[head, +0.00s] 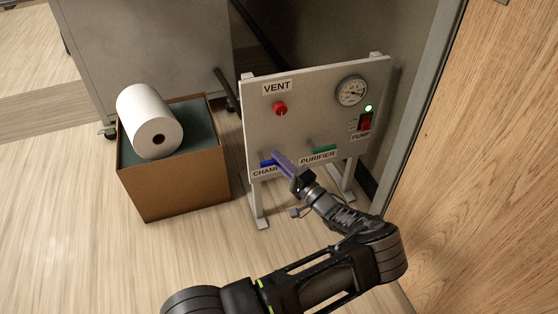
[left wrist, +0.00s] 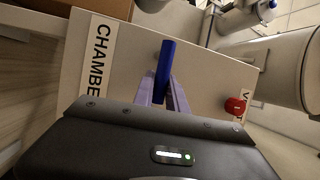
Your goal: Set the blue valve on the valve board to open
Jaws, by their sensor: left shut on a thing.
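The valve board (head: 312,115) is a pale upright panel on legs. The blue valve (head: 266,163) is at its lower left, above the CHAMBER label (head: 266,173). Its handle lies about level, roughly along the label. My left gripper (head: 278,157) reaches in from the lower right, with purple fingers shut on the blue handle. In the left wrist view, the blue handle (left wrist: 166,58) sticks out beyond the fingers (left wrist: 163,92), which hide its lower part. My right gripper is not in view.
A green PURIFIER valve (head: 324,149), a red VENT knob (head: 280,108), a gauge (head: 352,91) and a red PUMP switch (head: 365,122) share the board. A cardboard box (head: 178,184) with a white roll (head: 150,120) stands left. A wooden surface (head: 490,170) is close on the right.

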